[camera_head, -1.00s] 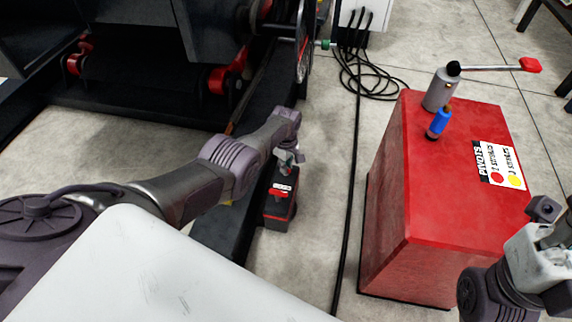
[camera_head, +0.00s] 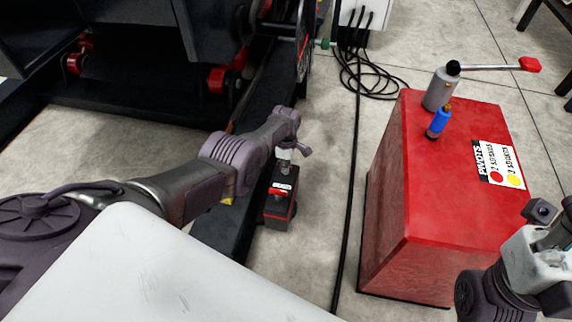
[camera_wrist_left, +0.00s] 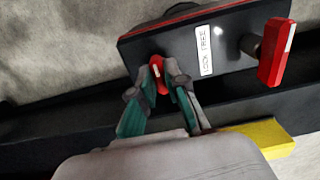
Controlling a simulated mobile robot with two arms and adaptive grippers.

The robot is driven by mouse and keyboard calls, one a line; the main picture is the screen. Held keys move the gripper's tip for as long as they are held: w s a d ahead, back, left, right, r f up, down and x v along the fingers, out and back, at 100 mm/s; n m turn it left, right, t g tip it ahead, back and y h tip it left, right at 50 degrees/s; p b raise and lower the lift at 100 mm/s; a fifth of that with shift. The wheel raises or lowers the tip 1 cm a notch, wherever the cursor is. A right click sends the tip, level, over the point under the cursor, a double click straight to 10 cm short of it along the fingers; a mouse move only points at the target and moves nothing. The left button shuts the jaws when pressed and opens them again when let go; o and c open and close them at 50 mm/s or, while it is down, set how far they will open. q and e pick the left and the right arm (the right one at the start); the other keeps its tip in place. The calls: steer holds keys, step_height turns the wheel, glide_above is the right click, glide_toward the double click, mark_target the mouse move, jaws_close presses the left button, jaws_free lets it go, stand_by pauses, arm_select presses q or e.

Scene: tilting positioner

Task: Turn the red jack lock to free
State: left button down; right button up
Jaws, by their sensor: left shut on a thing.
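The black jack box (camera_head: 279,210) stands on the floor beside the dark beam. It also shows in the left wrist view (camera_wrist_left: 225,45), with a white label (camera_wrist_left: 206,50) reading LOCK and FREE. My left gripper (camera_wrist_left: 160,80) is shut on the small red lock knob (camera_wrist_left: 156,72) beside this label. I cannot tell which word the knob points to. A larger red handle (camera_wrist_left: 276,55) stands at the other end of the box; it also shows in the head view (camera_head: 278,192). In the head view my left gripper (camera_head: 286,163) is above the box's far end, and the knob is hidden.
A black cable (camera_head: 350,200) runs along the floor between box and cabinet. The dark beam (camera_head: 235,225) lies left of the box.

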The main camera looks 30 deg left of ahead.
arm_select(q)
steer(key=c, duration=1.2)
jaws_free()
steer(key=shift+r, duration=0.1)
steer(key=shift+w+r, duration=0.1)
steer(key=shift+r, duration=0.35)
step_height(320, 180, up, 11)
steer(key=shift+f, duration=0.1)
